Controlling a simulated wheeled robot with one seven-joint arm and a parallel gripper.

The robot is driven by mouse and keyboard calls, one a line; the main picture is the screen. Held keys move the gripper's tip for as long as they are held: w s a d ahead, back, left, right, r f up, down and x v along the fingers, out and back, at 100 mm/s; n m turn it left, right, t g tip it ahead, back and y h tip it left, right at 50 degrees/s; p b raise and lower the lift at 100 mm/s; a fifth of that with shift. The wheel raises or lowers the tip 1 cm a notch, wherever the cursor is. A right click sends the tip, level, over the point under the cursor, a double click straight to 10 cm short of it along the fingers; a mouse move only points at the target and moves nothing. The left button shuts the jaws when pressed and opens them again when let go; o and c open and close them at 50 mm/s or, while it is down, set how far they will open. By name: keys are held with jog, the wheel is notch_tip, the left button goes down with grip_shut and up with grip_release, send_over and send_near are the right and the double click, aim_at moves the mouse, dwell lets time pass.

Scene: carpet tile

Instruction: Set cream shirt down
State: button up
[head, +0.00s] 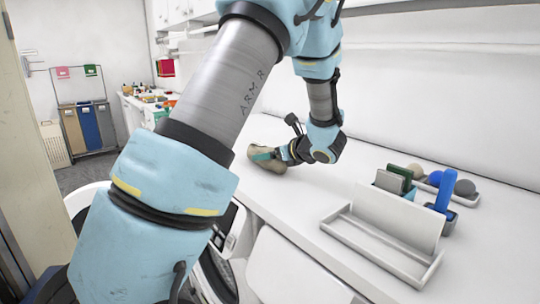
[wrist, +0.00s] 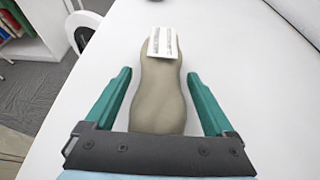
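A beige-tan, rounded long bundle, which I take to be the cream shirt (head: 268,163), lies on the white counter (head: 310,190). In the wrist view the shirt (wrist: 160,95) runs away from my gripper, with a white printed label (wrist: 163,43) on its far end. My gripper (wrist: 160,85) is open. Its two teal fingers stand on either side of the shirt with a visible gap on each side. In the head view my gripper (head: 264,155) is low at the counter, beside and over the shirt, and partly hidden.
A white tray or holder (head: 385,240), a blue-handled thing (head: 444,190) and small grey and green blocks (head: 398,178) stand to the right on the counter. Several bins (head: 88,127) stand at the back left. The counter around the shirt is clear.

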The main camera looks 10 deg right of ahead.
jog(key=shift+o, duration=0.6)
jog(key=shift+r+p, duration=0.2)
jog(key=shift+p, duration=0.1)
jog(key=b+v, duration=0.4)
jog(key=v, duration=0.8)
jog(key=shift+d+f, duration=0.1)
